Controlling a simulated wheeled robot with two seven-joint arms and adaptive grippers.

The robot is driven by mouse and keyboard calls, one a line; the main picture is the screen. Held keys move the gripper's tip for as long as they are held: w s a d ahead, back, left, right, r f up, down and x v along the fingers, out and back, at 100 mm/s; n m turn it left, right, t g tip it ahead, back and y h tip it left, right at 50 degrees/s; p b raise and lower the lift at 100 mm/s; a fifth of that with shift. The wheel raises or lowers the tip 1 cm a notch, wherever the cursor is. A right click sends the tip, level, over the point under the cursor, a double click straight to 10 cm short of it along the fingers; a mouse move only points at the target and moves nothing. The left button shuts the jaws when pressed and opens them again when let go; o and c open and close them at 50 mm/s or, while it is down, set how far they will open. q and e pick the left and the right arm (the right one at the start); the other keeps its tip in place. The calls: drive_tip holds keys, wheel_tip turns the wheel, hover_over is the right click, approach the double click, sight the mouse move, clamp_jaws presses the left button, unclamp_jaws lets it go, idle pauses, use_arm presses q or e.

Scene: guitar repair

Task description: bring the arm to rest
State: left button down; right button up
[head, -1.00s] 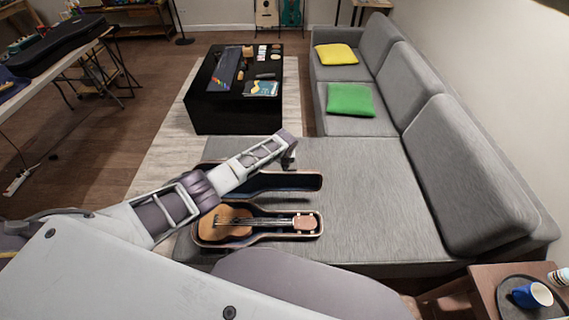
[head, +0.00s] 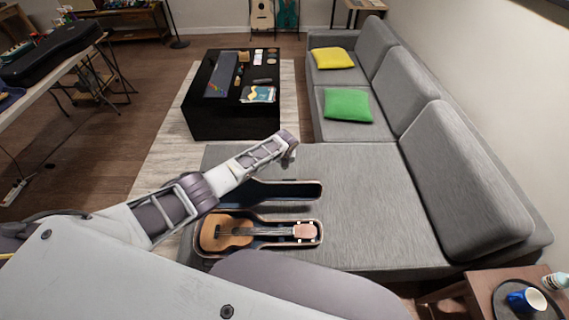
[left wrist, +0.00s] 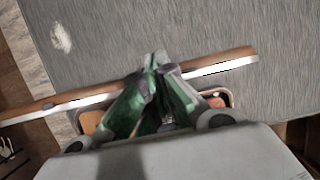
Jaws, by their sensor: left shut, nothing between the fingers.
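My left arm reaches in from the left over the grey sofa (head: 370,200). Its gripper (head: 290,152) is small and mostly hidden behind the wrist in the head view, beyond the open case. In the left wrist view the fingers (left wrist: 156,60) come together at the tips with nothing between them. A small brown ukulele (head: 236,232) lies in the open case (head: 318,236) on the sofa's near part, and the case lid (head: 290,191) lies open on its far side. In the left wrist view the lid edge (left wrist: 225,62) runs behind the fingers. My right gripper is out of view.
A black coffee table (head: 215,120) with small items stands beyond on a pale rug. Yellow (head: 332,58) and green (head: 347,105) cushions lie on the sofa. A side table at the bottom right holds a tray with a blue mug (head: 527,300). The sofa right of the case is clear.

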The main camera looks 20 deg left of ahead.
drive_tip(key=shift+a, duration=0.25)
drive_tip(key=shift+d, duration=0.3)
